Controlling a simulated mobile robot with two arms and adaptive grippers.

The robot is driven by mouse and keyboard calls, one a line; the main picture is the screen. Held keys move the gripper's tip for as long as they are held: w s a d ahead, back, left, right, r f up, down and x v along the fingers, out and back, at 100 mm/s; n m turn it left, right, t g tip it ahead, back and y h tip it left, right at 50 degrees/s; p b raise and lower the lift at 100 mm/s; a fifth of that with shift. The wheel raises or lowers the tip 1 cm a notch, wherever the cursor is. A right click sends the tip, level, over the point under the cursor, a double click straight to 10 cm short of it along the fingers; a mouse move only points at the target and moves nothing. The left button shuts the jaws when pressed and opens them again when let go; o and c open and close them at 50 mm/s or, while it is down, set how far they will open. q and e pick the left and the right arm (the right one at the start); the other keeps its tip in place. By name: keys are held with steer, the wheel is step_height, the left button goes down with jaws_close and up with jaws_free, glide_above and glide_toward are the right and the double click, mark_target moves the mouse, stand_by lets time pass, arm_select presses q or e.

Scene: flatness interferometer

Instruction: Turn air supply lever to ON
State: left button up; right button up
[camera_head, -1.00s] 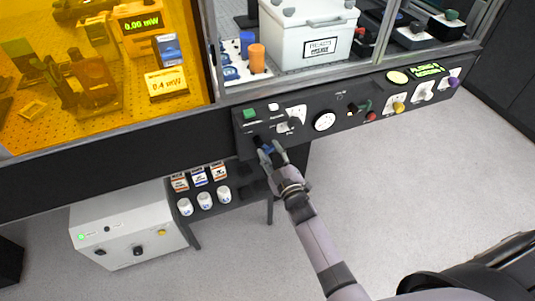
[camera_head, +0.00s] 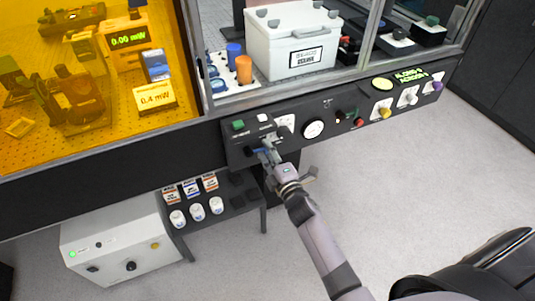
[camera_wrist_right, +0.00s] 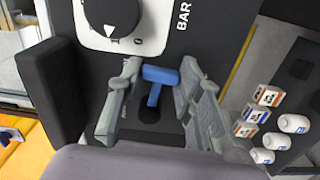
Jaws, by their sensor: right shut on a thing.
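The air supply lever is a blue T-shaped handle (camera_wrist_right: 155,86) on a dark base in the right wrist view, below a white dial plate with a black knob (camera_wrist_right: 112,16). My right gripper (camera_wrist_right: 155,90) is shut on the blue lever, one grey finger on each side of its crossbar. In the head view, the right gripper (camera_head: 267,152) is at the left end of the black control panel (camera_head: 345,104), and the blue lever is mostly hidden by the fingers there. I cannot read an ON or OFF mark by the lever. My left gripper is not in view.
Above the panel are a framed window (camera_head: 290,97) and a white box (camera_head: 291,41). Below left are a dark shelf with white jars (camera_head: 197,212) and a white cabinet (camera_head: 118,245).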

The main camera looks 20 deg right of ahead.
steer(key=shift+r+n, duration=0.15)
steer(key=shift+n, duration=0.25)
stand_by(0.3)
steer(key=o, duration=1.2)
steer(key=shift+c, duration=0.2)
steer(key=s, duration=1.2)
steer(key=shift+d, duration=0.2)
